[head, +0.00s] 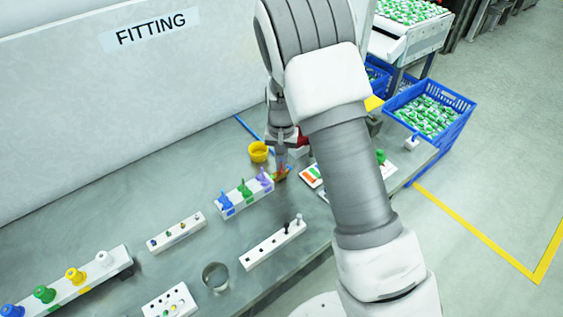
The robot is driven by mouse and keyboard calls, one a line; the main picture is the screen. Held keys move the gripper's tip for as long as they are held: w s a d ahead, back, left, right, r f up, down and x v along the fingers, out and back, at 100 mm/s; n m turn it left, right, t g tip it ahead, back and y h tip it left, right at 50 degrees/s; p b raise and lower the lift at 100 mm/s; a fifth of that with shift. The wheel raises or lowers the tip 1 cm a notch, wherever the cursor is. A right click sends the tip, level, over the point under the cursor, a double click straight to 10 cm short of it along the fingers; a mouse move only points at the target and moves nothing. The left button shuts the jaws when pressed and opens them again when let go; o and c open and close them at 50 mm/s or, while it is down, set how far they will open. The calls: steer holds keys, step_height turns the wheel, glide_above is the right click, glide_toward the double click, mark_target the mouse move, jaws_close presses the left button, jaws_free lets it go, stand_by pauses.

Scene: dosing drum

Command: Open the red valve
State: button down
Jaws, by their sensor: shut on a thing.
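A white block (235,205) on the bench carries a row of coloured valves: a blue one (225,200), a green one (245,189) and a purple one (264,178). At the far right end of this row is a small orange-red valve (282,173), partly covered by my gripper. My gripper (281,160) points down over it and is shut on it. The fingertips are small in this view, so the exact grip and the turn of the valve's handle cannot be told.
White blocks with pegs (273,246) and a metal ring (215,276) lie nearer. Blue crates (432,108) stand at the right. My arm hides part of the bench.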

steer(key=c, duration=1)
jaws_free()
step_height(320, 180, up, 18)
steer(key=shift+f, duration=0.2)
